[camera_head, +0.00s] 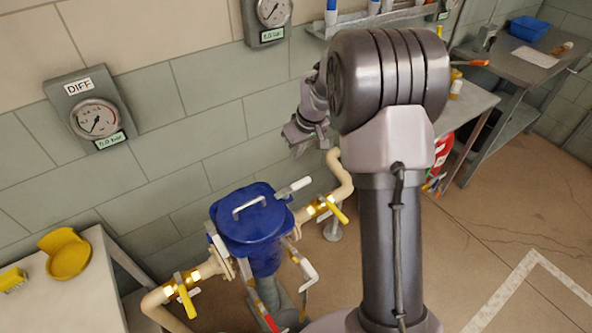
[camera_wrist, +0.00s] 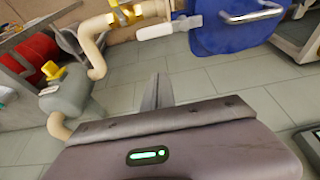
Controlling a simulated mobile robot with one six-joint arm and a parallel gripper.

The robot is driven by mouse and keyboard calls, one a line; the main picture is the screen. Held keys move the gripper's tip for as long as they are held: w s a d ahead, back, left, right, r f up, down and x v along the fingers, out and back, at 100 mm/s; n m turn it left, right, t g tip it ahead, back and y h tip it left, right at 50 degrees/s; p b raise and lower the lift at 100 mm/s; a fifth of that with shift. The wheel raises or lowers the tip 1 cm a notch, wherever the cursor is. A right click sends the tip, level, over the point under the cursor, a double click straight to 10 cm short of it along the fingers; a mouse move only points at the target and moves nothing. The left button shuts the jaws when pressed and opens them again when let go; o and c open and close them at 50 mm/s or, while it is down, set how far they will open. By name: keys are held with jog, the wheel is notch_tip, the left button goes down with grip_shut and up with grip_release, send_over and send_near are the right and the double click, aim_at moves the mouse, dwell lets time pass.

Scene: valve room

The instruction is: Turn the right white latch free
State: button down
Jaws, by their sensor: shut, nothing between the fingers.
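A blue filter housing (camera_head: 258,222) with a round blue lid and a white bail handle (camera_head: 249,204) stands between two cream pipes. The right white latch (camera_head: 294,186) sticks out from the lid's upper right edge. In the wrist view this white latch (camera_wrist: 157,31) shows at the top, beside the blue lid (camera_wrist: 235,35). My gripper (camera_head: 299,139) is above and behind the latch, apart from it. In the wrist view my gripper (camera_wrist: 157,88) is shut and empty, with clear floor around its fingers. Another white latch (camera_head: 213,238) sits at the lid's left.
Yellow-handled valves (camera_head: 335,210) (camera_head: 185,294) sit on the pipes either side. A white-and-red lever hangs below the housing. A tiled wall with a DIFF gauge (camera_head: 95,119) is behind. A table (camera_head: 70,305) stands left; a red extinguisher (camera_head: 443,150) stands right.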

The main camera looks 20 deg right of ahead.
aim_at(293, 189)
jog(key=d+b+x, duration=0.1)
jog(key=b+x, duration=0.3)
jog(key=x, duration=0.6)
jog(key=s, duration=0.4)
jog(key=shift+a+b, duration=0.1)
jog(key=shift+b, duration=0.2)
jog(key=shift+s, duration=0.1)
